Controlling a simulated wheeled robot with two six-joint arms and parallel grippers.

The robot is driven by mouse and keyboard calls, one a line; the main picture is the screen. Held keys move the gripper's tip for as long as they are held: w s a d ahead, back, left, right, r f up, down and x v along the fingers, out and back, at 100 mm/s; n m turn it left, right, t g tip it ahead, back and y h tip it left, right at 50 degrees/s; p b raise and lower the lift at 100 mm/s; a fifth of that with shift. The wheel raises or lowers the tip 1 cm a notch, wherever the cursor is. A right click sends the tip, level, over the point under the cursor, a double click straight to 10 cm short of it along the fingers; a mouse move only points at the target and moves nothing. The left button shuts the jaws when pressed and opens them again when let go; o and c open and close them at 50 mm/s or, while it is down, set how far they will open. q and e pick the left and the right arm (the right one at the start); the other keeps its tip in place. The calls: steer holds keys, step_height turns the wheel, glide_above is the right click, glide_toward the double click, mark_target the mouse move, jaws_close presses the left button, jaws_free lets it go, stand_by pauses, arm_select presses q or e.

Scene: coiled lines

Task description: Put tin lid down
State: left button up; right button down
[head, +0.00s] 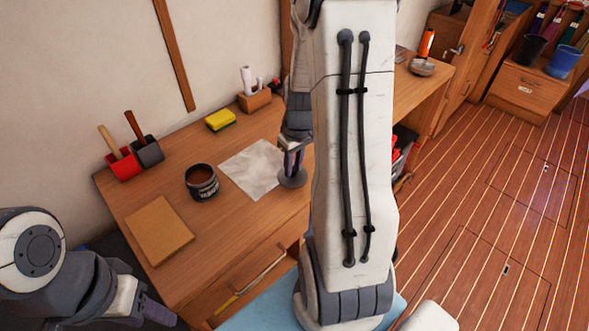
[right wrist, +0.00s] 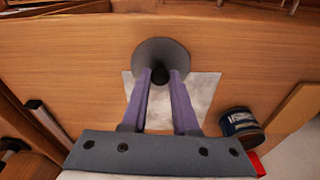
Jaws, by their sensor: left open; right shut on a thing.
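The tin lid (head: 293,179) is a grey disc with a dark knob. My right gripper (head: 291,150) is shut on the knob, which also shows between the fingers in the right wrist view (right wrist: 160,75). The lid (right wrist: 162,50) hangs over or rests at the right edge of the pale paper sheet (head: 252,161); I cannot tell whether it touches the desk. The open dark tin (head: 202,183) with reddish-brown contents stands left of the sheet. My left gripper (head: 150,311) is low at the left, partly hidden and empty as far as shows.
On the wooden desk (head: 160,260) are a tan board (head: 159,229), a yellow sponge (head: 220,120), red (head: 124,164) and dark (head: 148,151) holders with handled tools, and a wooden block holder (head: 254,101). My right arm hides the desk's right middle.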

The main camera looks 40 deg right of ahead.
mark_target(294, 170)
step_height(294, 170, down, 2)
steer(key=shift+f, duration=0.1)
steer(key=shift+f+b, duration=0.5)
steer(key=c, duration=0.7)
jaws_free()
steer(key=shift+r, duration=0.1)
